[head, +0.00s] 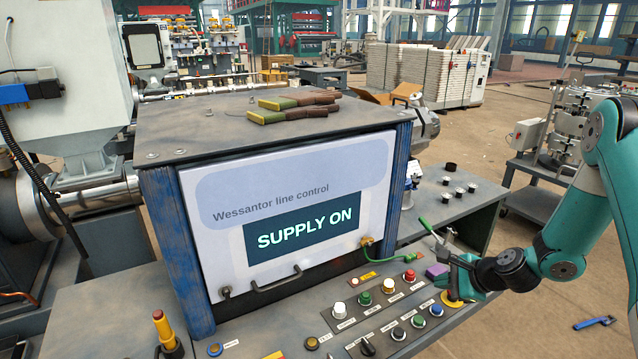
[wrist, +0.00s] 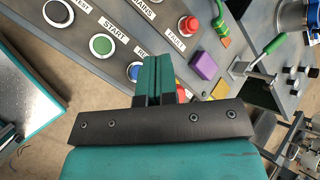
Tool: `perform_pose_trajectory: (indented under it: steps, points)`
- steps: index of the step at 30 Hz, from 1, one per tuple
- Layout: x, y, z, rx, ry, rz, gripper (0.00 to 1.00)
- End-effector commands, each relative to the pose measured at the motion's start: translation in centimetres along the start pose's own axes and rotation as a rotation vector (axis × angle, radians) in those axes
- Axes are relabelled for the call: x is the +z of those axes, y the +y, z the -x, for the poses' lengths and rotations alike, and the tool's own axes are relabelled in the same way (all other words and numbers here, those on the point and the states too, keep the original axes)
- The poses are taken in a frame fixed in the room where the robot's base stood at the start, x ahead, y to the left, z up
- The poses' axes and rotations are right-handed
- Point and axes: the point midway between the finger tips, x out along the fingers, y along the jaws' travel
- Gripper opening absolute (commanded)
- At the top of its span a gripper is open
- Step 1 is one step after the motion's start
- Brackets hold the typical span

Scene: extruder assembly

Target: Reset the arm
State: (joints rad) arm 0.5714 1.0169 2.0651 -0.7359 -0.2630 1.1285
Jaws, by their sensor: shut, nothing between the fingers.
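My teal arm (head: 592,175) reaches in from the right in the head view. My gripper (head: 462,278) is above the right end of the sloped button panel, over a yellow round base (head: 453,302). In the wrist view my gripper (wrist: 159,64) has its two teal fingers pressed together, with nothing between them. A red and yellow part (wrist: 184,94) shows just beside the fingers, mostly hidden by them. I cannot tell whether the fingers touch anything.
A control cabinet (head: 297,272) reading "SUPPLY ON" stands left of the arm. Coloured buttons (head: 388,286) line the panel. A purple block (head: 437,270) and a green-handled lever (wrist: 273,45) are close to the gripper. Open floor (head: 560,290) lies to the right.

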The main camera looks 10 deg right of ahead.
Motion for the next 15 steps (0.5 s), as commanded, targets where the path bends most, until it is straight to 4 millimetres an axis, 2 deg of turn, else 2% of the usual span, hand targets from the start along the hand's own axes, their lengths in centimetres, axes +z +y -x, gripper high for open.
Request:
perform_pose_trajectory:
  steps: [2, 4, 8, 9, 12, 15]
  points:
    - [2.3, -0.8, 0.6, 0.024, -0.021, 0.088, 0.00]
    - [5.6, -1.3, 1.5, 0.065, -0.051, 0.223, 0.00]
    - [14.0, -1.3, 4.7, 0.174, -0.137, 0.589, 0.00]
    - [16.7, -0.8, 5.9, 0.209, -0.169, 0.712, 0.00]
    - [22.6, 1.1, 9.4, 0.288, -0.248, 1.010, 0.00]
    - [27.4, 3.9, 13.5, 0.357, -0.333, 1.302, 0.00]
